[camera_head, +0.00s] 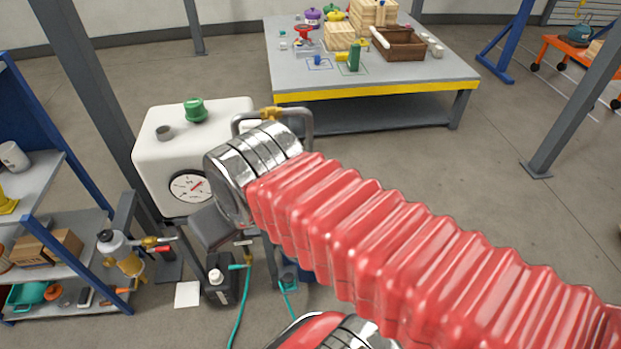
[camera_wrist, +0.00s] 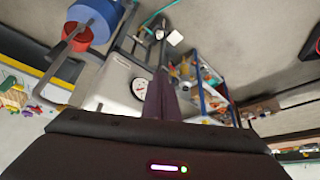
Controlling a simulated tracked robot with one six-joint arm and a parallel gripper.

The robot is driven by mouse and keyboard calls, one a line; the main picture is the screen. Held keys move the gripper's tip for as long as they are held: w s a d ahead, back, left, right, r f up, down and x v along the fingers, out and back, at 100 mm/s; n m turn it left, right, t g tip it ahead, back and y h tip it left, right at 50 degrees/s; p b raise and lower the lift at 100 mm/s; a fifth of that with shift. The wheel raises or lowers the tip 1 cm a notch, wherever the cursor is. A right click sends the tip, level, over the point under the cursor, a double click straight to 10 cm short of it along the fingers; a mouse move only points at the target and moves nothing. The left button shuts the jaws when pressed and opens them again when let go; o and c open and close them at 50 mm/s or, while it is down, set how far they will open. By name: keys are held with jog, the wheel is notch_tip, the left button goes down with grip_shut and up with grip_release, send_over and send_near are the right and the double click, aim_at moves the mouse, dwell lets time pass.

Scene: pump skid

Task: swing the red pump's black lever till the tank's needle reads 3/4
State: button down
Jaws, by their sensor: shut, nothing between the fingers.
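The white tank (camera_head: 172,150) stands left of my arm in the head view, and its round gauge (camera_head: 190,187) faces me. The red needle seems to lean to the upper right, but the scale is too small to read. The gauge also shows in the wrist view (camera_wrist: 140,88). The red pump (camera_wrist: 72,37) is at the upper left of the wrist view, against a blue drum (camera_wrist: 96,18). My gripper (camera_wrist: 161,88) is shut and empty, apart from pump and lever. In the head view my arm hides the pump.
A grey table (camera_head: 300,75) with a yellow edge stands at the back. A blue-framed shelf (camera_head: 55,270) is at the left.

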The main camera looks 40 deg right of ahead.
jog(key=w+d+f+n+t+h, duration=0.2)
jog(key=w+d+f+n, duration=0.25)
jog(key=w+d, duration=0.55)
jog(key=w+d+f+n+t+h, duration=0.2)
jog(key=w+d+f+n, duration=0.3)
jog(key=d, duration=0.8)
jog(key=d+f+n+t+y, duration=0.25)
jog(key=d+f+n, duration=0.3)
jog(key=f, duration=0.55)
jog(key=s+f+n+t, duration=0.1)
jog(key=s+t, duration=0.5)
jog(key=s, duration=0.3)
jog(key=shift+s+n, duration=0.25)
jog(key=shift+n, duration=0.15)
jog(key=shift+w+a+f, duration=0.1)
jog(key=shift+w, duration=0.05)
